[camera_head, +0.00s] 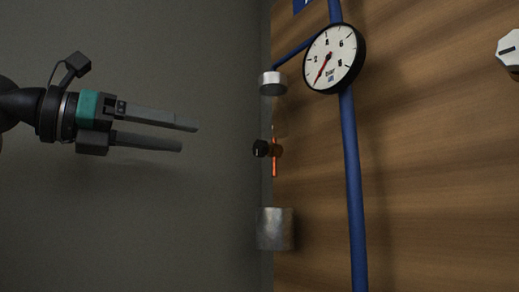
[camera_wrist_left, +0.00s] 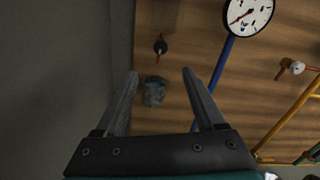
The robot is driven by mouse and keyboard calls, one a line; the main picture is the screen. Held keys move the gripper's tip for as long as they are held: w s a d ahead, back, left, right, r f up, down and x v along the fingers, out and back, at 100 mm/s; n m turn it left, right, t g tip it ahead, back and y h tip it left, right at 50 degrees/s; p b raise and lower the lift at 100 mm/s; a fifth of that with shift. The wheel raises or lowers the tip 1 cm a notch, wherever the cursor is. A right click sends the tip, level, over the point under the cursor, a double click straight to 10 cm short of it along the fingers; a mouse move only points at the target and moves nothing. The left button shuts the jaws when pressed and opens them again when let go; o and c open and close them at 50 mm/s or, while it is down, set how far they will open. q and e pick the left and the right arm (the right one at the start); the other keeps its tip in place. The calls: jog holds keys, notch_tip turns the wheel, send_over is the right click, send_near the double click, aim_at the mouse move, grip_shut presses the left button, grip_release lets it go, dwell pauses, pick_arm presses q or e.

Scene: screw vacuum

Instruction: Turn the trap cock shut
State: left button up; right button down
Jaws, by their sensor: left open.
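The trap cock (camera_head: 263,149), a small dark knob with a thin orange-red lever (camera_head: 275,165) that looks upright, sticks out from the wooden panel between a pale cap above and a metal cup below. It also shows in the left wrist view (camera_wrist_left: 160,46), beyond the fingertips. My left gripper (camera_head: 189,136) is open and empty, to the left of the cock and apart from it, its fingers pointing right toward it. In the left wrist view its two fingers (camera_wrist_left: 160,74) stand well apart. My right gripper is not in view.
A round gauge (camera_head: 333,58) sits on a blue pipe (camera_head: 352,180) right of the cock. A metal cup (camera_head: 275,229) is below it and a pale cap (camera_head: 272,82) above. A white knob (camera_head: 509,50) is at far right. Yellow pipes (camera_wrist_left: 290,122) show in the wrist view.

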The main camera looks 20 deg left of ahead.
pick_arm(q)
send_near(257, 149)
jog(key=p+x, duration=0.1)
jog(key=x, duration=0.7)
jog(key=shift+w+d, duration=0.15)
jog(key=shift+w, duration=0.1)
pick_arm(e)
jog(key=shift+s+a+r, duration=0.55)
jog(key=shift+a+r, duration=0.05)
pick_arm(q)
grip_shut()
